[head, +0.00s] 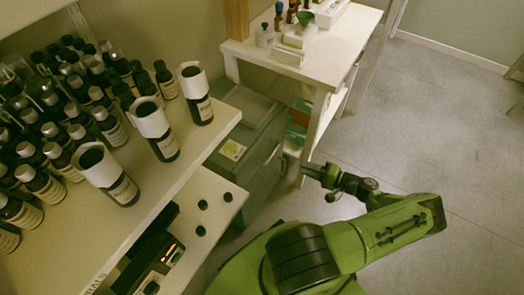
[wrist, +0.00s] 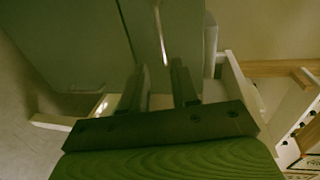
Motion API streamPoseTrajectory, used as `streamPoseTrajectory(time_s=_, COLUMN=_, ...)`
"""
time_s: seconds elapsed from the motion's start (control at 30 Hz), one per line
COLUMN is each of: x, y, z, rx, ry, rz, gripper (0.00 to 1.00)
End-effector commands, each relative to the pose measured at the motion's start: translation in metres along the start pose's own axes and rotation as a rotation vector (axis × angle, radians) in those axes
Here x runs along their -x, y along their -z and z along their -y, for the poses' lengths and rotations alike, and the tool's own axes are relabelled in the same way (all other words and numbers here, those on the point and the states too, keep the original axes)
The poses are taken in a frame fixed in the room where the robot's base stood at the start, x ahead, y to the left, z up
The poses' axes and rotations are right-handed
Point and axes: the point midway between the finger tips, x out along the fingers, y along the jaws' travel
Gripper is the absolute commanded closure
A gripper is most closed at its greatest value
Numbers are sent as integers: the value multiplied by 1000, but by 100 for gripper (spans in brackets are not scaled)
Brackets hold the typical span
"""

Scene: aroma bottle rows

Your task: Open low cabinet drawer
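The low grey-green cabinet (head: 262,160) stands between the bottle shelf and the white table in the head view. A thin drawer handle (head: 272,153) shows on its front. My gripper (head: 309,171) is to the right of this front, by the table leg. In the wrist view my gripper (wrist: 158,72) has its two fingers apart, with nothing seen between them. The grey cabinet front (wrist: 75,40) fills the upper left there. A bright upright bar (wrist: 161,32), apparently a handle, lies ahead between the lines of the fingers. I cannot tell how far off it is.
The white table (head: 346,40) stands close beside the cabinet, its leg (head: 316,125) near my gripper. A shelf (head: 165,195) crowded with dark bottles is at the left. The floor (head: 430,130) at the right is clear.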

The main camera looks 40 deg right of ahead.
Motion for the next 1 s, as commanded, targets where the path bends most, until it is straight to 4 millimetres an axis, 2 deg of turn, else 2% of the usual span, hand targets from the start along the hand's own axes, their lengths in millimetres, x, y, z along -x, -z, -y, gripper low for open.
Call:
streamPoseTrajectory(time_s=0.17, x=-35, y=-2, z=-1, rx=-2, ry=2, rz=9, gripper=71)
streamPoseTrajectory(time_s=0.5, x=-121, y=-3, z=-3, rx=-2, ry=-1, rz=11, gripper=71)
streamPoseTrajectory(time_s=0.6, x=-139, y=-3, z=-2, rx=-2, ry=-2, rz=10, gripper=71)
streamPoseTrajectory(time_s=0.77, x=-154, y=-3, z=-1, rx=-2, ry=-3, rz=8, gripper=71)
streamPoseTrajectory(time_s=1.0, x=-156, y=-3, z=0, rx=-2, ry=-4, rz=8, gripper=71)
